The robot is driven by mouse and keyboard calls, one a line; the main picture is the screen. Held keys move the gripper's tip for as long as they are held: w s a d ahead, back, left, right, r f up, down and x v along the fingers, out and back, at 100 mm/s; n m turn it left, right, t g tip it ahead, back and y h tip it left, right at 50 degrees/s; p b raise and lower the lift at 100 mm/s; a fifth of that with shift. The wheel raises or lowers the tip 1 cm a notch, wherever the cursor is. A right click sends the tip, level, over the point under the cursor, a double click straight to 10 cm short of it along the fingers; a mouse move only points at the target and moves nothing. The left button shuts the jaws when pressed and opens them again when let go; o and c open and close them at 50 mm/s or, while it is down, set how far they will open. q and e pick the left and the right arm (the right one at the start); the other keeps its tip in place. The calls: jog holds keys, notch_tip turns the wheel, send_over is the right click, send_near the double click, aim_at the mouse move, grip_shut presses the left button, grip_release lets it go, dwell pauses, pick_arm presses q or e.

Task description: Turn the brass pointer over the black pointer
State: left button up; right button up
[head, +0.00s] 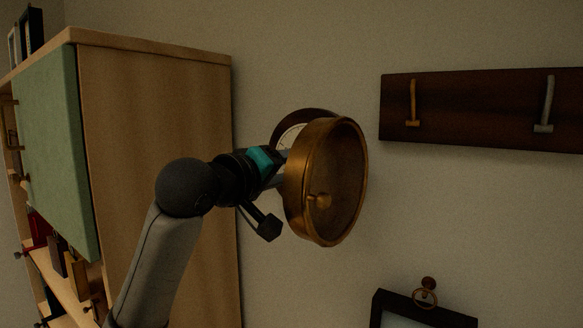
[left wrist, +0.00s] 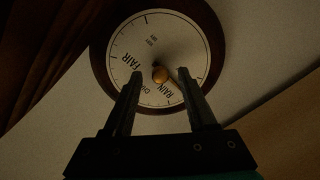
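A round wall barometer with a white dial (left wrist: 140,35) and dark wooden rim shows in the left wrist view, with FAIR and RAIN lettering. A round brass knob (left wrist: 160,74) stands near the dial's middle. A thin dark line runs from it to the lower right; I cannot tell which pointer this is. My left gripper (left wrist: 161,76) is open, its two fingers apart on either side of the knob, with no contact visible. In the head view, a brass-rimmed round cover (head: 290,190) with a small knob (head: 320,201) stands swung out, partly hiding the dial (head: 290,138) and my fingertips.
A wooden cabinet (head: 160,130) with a green door (head: 52,150) stands at the left, close to my arm. A dark hook rail (head: 480,110) is on the wall at the right. A dark frame (head: 425,308) hangs at the bottom right. Bare wall lies between them.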

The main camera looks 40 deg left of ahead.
pick_arm(q)
jog(key=s+d+b, duration=0.2)
jog(key=s+b, duration=0.6)
jog(key=s, duration=0.7)
jog(key=shift+r, duration=0.35)
dwell(0.3)
